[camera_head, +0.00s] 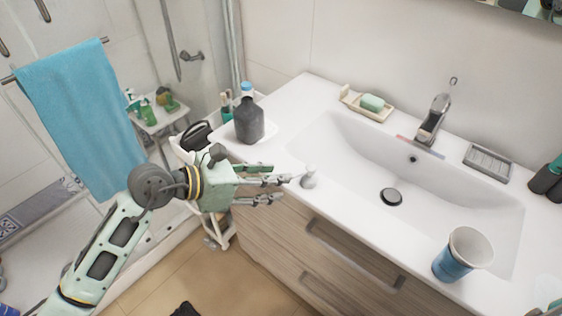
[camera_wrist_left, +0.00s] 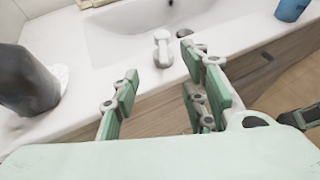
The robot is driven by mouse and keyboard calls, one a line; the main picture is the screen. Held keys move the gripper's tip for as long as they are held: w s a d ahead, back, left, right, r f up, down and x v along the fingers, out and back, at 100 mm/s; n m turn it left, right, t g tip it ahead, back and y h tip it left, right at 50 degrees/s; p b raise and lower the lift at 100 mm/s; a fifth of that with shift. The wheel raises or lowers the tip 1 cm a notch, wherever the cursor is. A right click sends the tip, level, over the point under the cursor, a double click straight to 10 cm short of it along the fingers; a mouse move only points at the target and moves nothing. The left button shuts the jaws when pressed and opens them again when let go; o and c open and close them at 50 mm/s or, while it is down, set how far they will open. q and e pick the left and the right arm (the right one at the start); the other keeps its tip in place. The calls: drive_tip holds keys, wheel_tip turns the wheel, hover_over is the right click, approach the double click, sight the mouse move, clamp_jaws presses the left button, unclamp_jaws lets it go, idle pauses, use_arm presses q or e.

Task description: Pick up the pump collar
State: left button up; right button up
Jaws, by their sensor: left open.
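The pump collar appears to be the small white piece with a spout-like top (camera_head: 308,178) on the counter's front left, beside the basin. It also shows in the left wrist view (camera_wrist_left: 162,48), ahead of the fingers. My left gripper (camera_head: 286,187) is open and empty, with its fingertips just left of the piece in the head view. In the left wrist view the green-padded fingers (camera_wrist_left: 160,90) are spread, with the piece beyond the gap between them. I cannot tell whether a fingertip touches it.
A dark bottle (camera_head: 249,120) stands on the counter's left end. A blue-and-white cup (camera_head: 463,254) stands at the front right. The sink basin (camera_head: 345,150), faucet (camera_head: 434,118) and soap dish (camera_head: 352,98) lie behind. Drawers (camera_head: 300,235) are below the counter's front edge.

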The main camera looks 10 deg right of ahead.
sight(301, 172)
use_arm(q)
drive_tip(key=shift+h, duration=0.3)
drive_tip(key=d+p, duration=0.1)
drive_tip(key=d, duration=0.3)
drive_tip(key=shift+f, duration=0.15)
drive_tip(key=p+x, duration=0.1)
drive_tip(key=x, duration=0.2)
drive_tip(key=shift+w+a, duration=0.1)
drive_tip(key=shift+w+d+f, duration=0.2)
drive_tip(key=shift+d+f, duration=0.15)
drive_tip(key=shift+d, duration=0.25)
drive_tip(key=c, duration=1)
clamp_jaws()
use_arm(e)
drive_tip(key=shift+g, duration=0.3)
drive_tip(key=s, duration=0.1)
drive_tip(key=s+r, duration=0.2)
drive_tip(key=s, duration=0.1)
drive_tip(key=shift+d, duration=0.1)
use_arm(q)
drive_tip(key=shift+r, duration=0.1)
use_arm(e)
drive_tip(key=shift+w+f, duration=0.1)
